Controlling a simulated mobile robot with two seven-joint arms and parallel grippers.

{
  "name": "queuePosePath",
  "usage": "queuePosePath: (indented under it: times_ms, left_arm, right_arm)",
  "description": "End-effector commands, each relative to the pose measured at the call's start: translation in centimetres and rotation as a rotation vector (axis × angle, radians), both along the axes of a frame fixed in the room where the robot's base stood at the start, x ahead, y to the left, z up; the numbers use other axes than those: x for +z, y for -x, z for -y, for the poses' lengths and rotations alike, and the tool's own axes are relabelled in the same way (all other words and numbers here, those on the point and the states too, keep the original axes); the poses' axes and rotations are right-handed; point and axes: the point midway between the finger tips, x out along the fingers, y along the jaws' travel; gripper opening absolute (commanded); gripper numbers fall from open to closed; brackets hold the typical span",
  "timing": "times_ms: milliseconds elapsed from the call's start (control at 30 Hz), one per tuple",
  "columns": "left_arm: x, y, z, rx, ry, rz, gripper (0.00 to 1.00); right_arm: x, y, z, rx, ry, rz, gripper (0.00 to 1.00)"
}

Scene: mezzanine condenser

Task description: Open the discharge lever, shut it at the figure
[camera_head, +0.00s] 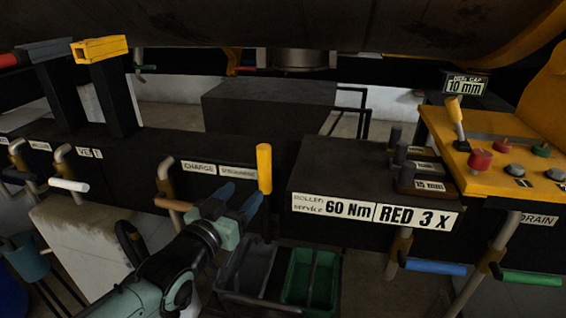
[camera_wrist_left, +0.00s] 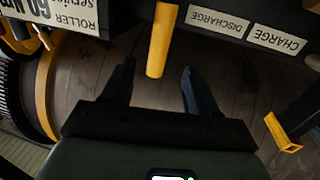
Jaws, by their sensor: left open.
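The labels CHARGE (camera_head: 199,167) and DISCHARGE (camera_head: 237,173) are on the dark beam's front. A yellow upright lever handle (camera_head: 264,168) stands just right of the DISCHARGE label; I take it as the discharge lever. My left gripper (camera_head: 239,197) is open and empty below and left of this handle. In the left wrist view the yellow handle (camera_wrist_left: 162,40) hangs ahead between the two spread fingertips, and I see no contact. A brown-tipped lever (camera_head: 172,204) is below the CHARGE label. My right gripper is out of view.
A white-handled lever (camera_head: 69,185) is at left. Blue (camera_head: 435,267) and green (camera_head: 532,278) handles are at lower right. A yellow control panel (camera_head: 490,160) is at right. Grey (camera_head: 247,270) and green (camera_head: 311,277) bins sit below the gripper. A dark box (camera_head: 300,178) juts out right of the yellow handle.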

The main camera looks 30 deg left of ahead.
Motion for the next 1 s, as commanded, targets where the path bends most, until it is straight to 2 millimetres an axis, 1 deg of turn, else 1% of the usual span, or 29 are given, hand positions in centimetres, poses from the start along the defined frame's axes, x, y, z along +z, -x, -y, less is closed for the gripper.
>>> queuePosePath:
  times_ms: [67, 167, 267, 500, 600, 700, 833, 1000]
  left_arm:
    - [0.4, -0.2, 0.0, 0.001, -0.005, 0.008, 0.59]
    - [0.4, -1.4, -0.1, 0.001, -0.005, 0.004, 0.59]
    - [0.3, -3.3, -0.2, 0.001, -0.004, 0.003, 0.59]
    - [0.3, -8.5, -0.5, 0.002, 0.001, 0.004, 0.59]
    - [0.4, -10.3, -0.5, 0.001, 0.0, 0.004, 0.59]
    - [0.4, -11.7, -0.5, 0.001, -0.001, 0.006, 0.59]
    - [0.4, -12.8, -0.5, 0.0, -0.002, 0.006, 0.59]
    - [0.3, -13.2, -0.6, 0.001, -0.003, 0.006, 0.59]
  right_arm:
    - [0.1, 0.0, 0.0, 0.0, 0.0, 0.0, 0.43]
    - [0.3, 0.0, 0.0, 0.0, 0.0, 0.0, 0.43]
    - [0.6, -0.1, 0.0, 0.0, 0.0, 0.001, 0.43]
    - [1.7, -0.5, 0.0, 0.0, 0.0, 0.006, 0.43]
    - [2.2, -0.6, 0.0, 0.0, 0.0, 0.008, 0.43]
    - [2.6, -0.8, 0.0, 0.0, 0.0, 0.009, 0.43]
    - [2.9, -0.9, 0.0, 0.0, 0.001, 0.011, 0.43]
    - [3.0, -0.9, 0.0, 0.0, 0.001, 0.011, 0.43]
